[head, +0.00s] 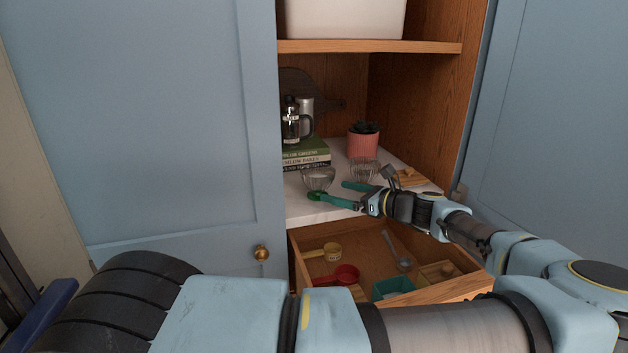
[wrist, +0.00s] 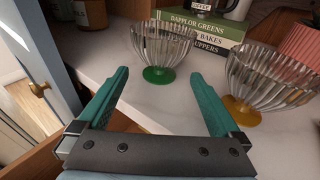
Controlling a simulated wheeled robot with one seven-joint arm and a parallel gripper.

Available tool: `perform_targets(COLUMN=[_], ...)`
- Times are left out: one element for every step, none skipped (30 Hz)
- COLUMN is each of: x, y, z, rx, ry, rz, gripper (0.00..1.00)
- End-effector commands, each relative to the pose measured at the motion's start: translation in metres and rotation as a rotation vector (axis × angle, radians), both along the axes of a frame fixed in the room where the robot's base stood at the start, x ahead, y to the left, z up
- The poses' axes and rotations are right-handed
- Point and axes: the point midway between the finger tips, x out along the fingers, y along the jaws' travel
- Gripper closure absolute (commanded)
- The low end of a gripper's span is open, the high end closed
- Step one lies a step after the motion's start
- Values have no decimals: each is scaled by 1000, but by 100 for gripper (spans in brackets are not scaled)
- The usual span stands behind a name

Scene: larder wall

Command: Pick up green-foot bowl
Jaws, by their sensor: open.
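The green-foot bowl is a ribbed clear glass bowl (wrist: 163,46) on a round green foot. In the wrist view it stands upright on the white counter, just beyond and between my fingertips. It also shows in the head view (head: 318,178), at the left of the counter. My gripper (wrist: 160,82) is open, with its two green fingers apart and nothing between them. In the head view my gripper (head: 333,193) reaches in from the right, low over the counter, with its fingers pointing at the bowl.
A similar glass bowl with an amber foot (wrist: 243,113) stands close to the right finger. Books (wrist: 207,31) lie behind the bowls. A pink plant pot (head: 362,144) stands farther back. An open drawer (head: 360,250) with utensils is below the counter, and a blue door (head: 130,120) is at left.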

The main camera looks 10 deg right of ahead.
Motion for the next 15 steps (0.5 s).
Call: perform_targets(x=[7, 10, 13, 15, 17, 19, 20, 21, 24, 26, 29, 34, 38, 41, 46], y=[6, 9, 12, 14, 15, 16, 17, 18, 21, 23, 26, 30, 32, 35, 40], z=[2, 1, 0, -1, -2, -2, -3, -3, -2, -2, -1, 0, 0, 1, 0], rx=[3, 2, 1, 1, 1, 0, 0, 0, 0, 2, 2, 2, 2, 2, 3], ry=[0, -1, 0, 0, -1, 0, 0, 0, 0, 0, -1, -1, -2, -2, -1], rz=[3, 2, 3, 3, 1, 0, 0, 0, 1, 2, 3, 3, 2, 3, 4], gripper=[0, 0, 0, 0, 0, 0, 0, 0, 0, 0, 0, 0, 0, 0, 0])
